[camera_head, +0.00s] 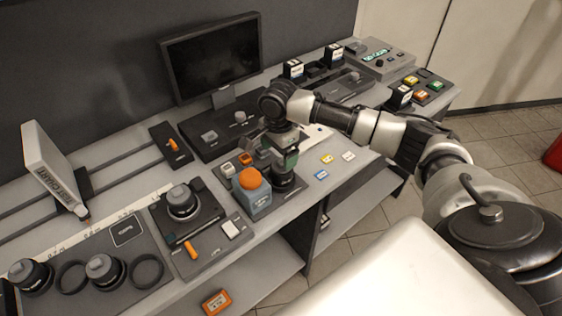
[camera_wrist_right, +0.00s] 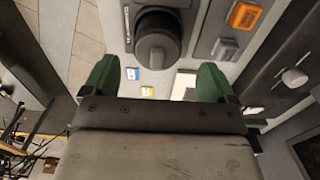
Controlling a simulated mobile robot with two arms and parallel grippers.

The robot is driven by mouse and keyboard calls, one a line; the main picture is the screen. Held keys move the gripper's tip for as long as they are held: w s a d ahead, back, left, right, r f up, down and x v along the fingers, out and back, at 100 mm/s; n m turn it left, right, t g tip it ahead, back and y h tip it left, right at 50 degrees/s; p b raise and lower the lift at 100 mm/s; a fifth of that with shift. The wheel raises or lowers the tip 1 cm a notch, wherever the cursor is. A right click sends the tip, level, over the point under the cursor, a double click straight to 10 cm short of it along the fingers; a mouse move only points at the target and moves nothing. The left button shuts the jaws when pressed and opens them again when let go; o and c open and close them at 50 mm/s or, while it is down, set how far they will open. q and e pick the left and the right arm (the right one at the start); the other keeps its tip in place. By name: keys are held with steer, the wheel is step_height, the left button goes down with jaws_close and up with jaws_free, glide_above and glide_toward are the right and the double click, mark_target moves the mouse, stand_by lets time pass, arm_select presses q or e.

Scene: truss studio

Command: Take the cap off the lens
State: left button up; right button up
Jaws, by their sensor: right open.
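A dark round lens (camera_head: 284,181) stands upright on a small panel at the middle of the bench. In the right wrist view a dark grey cap (camera_wrist_right: 157,50) with a raised grip is on its top. My right gripper (camera_head: 277,158) is directly above and close to this lens, its green fingers pointing down. In the right wrist view my right gripper (camera_wrist_right: 157,80) is open and empty, with the cap ahead between its fingertips. I cannot tell whether they touch. Another lens with a grey top (camera_head: 182,197) stands on a panel further left. My left gripper is not in view.
An orange dome on a grey-blue box (camera_head: 252,194) stands close left of my right gripper. A panel marked CAPS (camera_head: 127,231) with dark round pieces and rings lies at the left. A monitor (camera_head: 212,57) stands behind. Small cards (camera_head: 327,159) lie on the clear bench to the right.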

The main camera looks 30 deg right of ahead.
mark_target(280, 162)
steer(key=shift+s+f+p, duration=0.2)
steer(key=shift+f+p, duration=0.1)
steer(key=shift+f, duration=1.45)
steer(key=c, duration=0.5)
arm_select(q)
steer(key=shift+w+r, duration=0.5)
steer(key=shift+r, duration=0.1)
arm_select(e)
steer(key=c, duration=0.5)
